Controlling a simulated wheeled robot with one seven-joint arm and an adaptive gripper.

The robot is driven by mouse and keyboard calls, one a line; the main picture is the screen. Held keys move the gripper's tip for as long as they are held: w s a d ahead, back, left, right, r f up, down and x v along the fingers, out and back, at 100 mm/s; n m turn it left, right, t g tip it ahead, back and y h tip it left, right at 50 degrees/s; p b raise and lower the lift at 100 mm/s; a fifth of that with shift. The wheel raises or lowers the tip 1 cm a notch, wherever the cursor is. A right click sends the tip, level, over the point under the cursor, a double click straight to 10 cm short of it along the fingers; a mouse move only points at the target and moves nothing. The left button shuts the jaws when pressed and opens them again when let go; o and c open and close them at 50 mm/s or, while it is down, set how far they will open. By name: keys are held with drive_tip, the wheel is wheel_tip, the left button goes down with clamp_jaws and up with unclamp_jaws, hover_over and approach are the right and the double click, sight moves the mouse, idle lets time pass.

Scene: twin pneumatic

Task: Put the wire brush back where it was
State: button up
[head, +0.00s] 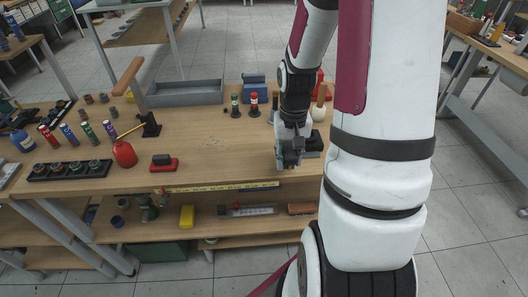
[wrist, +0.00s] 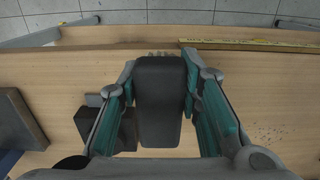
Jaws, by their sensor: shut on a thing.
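My gripper (head: 290,163) is over the right part of the workbench, near its front edge. In the wrist view my gripper (wrist: 160,90) has its two teal fingers on either side of a dark grey, rounded block (wrist: 160,105). A dark block (wrist: 92,124) with a lighter part lies just beside the left finger in the wrist view.
The workbench (head: 215,150) is clear left of my gripper. A yellow ruler (head: 220,187) runs along its front edge. A red-and-black tool (head: 164,163), a red oil can (head: 124,154) and a grey tray (head: 185,94) stand further off. Red and green-topped items (head: 254,105) stand behind.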

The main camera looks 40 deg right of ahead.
hover_over(265, 159)
drive_tip(key=shift+d+f, duration=0.1)
drive_tip(key=shift+f, duration=0.3)
drive_tip(key=shift+w+f, duration=0.1)
drive_tip(key=shift+f, duration=1.7)
drive_tip(key=shift+f+b, duration=0.15)
drive_tip(key=shift+b, duration=0.15)
drive_tip(key=o, duration=0.9)
drive_tip(key=shift+o, duration=0.9)
